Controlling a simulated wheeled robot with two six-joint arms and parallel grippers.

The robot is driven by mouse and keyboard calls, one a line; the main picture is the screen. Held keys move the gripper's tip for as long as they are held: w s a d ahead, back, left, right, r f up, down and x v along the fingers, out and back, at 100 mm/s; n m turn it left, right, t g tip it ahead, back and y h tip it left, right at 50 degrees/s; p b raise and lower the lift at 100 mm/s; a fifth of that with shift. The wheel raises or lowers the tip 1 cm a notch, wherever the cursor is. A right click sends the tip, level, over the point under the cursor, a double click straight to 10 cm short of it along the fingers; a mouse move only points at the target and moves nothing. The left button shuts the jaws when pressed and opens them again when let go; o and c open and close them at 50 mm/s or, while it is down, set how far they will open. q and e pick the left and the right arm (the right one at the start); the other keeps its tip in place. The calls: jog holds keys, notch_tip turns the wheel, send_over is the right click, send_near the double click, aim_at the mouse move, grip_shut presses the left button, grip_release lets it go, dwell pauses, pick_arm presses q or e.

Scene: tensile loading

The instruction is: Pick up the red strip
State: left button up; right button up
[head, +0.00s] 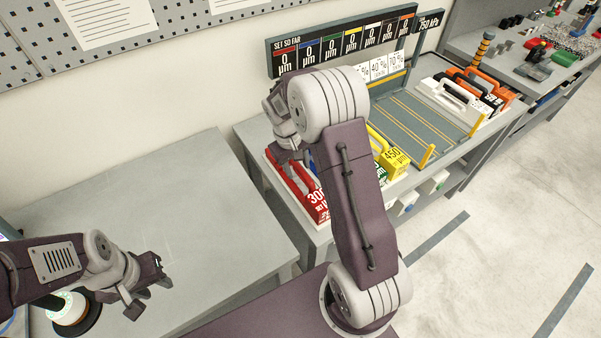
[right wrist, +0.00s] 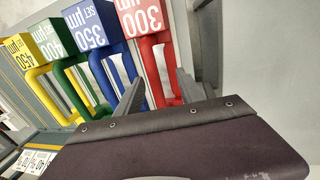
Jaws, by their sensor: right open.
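The red strip (head: 313,204), marked 300, stands at the left end of a row of coloured strips on the bench. It has a loop handle. In the right wrist view the red strip (right wrist: 146,45) is at the right end of the row, beside a blue one marked 350. My right gripper (head: 287,152) is over the back end of the red strip. Its fingers are open, one on each side of the red handle in the right wrist view (right wrist: 160,92); contact cannot be told. My left gripper (head: 148,288) is open and empty over the grey table.
Blue (right wrist: 90,30), green (right wrist: 55,40) and yellow (head: 392,160) strips stand close beside the red one. A grey panel (head: 425,115) with yellow posts lies to the right. A sign board (head: 340,42) stands behind. The grey table (head: 190,210) is mostly clear.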

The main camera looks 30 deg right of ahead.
aim_at(301, 171)
jog(key=shift+w+d+r, duration=0.25)
jog(key=shift+w+d, duration=0.15)
jog(key=shift+d, duration=0.05)
jog(key=shift+s, duration=0.15)
jog(key=f, duration=0.3)
jog(key=shift+d+f+p, duration=0.15)
jog(key=shift+d+p, duration=0.15)
jog(key=shift+d, duration=0.05)
jog(key=shift+d+f, duration=0.1)
jog(key=shift+f, duration=0.35)
jog(key=f, duration=0.2)
jog(key=d+f+p, duration=0.1)
jog(key=shift+s+f, duration=0.15)
jog(key=shift+f, duration=0.25)
jog(key=shift+w+f, duration=0.2)
jog(key=shift+f, duration=0.3)
pick_arm(q)
jog(key=shift+s+r, duration=0.2)
jog(key=shift+r, duration=0.45)
jog(key=shift+s+r, duration=0.15)
jog(key=shift+r, duration=0.45)
pick_arm(e)
jog(key=shift+r, duration=0.1)
grip_shut()
